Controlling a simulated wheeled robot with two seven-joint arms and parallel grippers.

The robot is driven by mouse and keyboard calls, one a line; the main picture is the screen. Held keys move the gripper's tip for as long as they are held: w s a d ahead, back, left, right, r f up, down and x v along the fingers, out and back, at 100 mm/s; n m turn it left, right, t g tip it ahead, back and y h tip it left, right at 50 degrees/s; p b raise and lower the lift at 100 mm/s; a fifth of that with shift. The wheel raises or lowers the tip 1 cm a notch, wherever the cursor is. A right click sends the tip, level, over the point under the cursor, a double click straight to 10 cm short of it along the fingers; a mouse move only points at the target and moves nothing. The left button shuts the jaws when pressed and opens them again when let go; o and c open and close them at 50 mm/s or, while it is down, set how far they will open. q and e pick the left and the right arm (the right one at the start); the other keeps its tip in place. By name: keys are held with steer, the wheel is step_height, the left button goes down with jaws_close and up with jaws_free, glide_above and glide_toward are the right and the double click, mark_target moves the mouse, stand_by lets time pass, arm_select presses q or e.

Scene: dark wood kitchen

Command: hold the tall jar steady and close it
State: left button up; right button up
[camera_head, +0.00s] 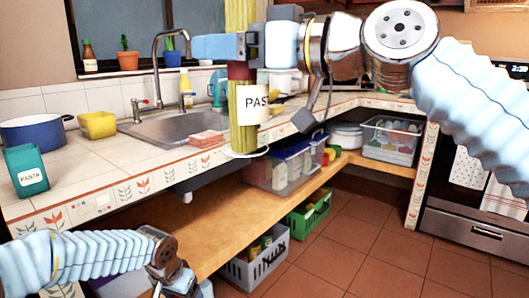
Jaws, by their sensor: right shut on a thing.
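The tall jar (246,133) is a slim upright column of yellow spaghetti with a white label reading "PAS…". It shows in front of the counter edge, and its top runs out of the picture. My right gripper (236,48) comes in from the right and is shut on the jar's upper part, hiding some of it. A dark reddish band shows just below the fingers. A thin white ring shows at the jar's bottom end. I cannot make out a lid. My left gripper (172,286) is low at the bottom edge, apart from the jar and cut off, so its fingers cannot be judged.
A teal pasta box (27,172), a blue pot (33,134) and a yellow container (97,125) stand on the left counter. A sink (180,128) lies behind the jar. Bins (255,262) and crates (309,214) sit below. The floor at right is clear.

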steer(key=w+d+f+m+t+h, duration=0.3)
steer(key=w+d+f+t+h, duration=0.1)
steer(key=w+f, duration=0.8)
steer(key=w+d+f+m+t+h, duration=0.35)
steer(key=w+f, duration=0.65)
steer(key=f, duration=0.4)
steer(key=d+f+m+t+h, duration=0.1)
steer(key=d+f+m+h, duration=0.1)
steer(key=d+f, duration=0.45)
steer(key=d+f+m+t+h, duration=0.1)
steer(key=d+f+h, duration=0.2)
steer(key=f, duration=0.7)
steer(key=s+d+f+m+h, duration=0.1)
steer(key=s+d+f, duration=0.1)
steer(key=d+f, duration=0.2)
steer(key=s+d+f+m+h, duration=0.2)
steer(key=s+d+f, duration=0.1)
steer(key=f, duration=0.4)
steer(key=shift+s+d, duration=0.35)
steer(key=shift+d, duration=0.05)
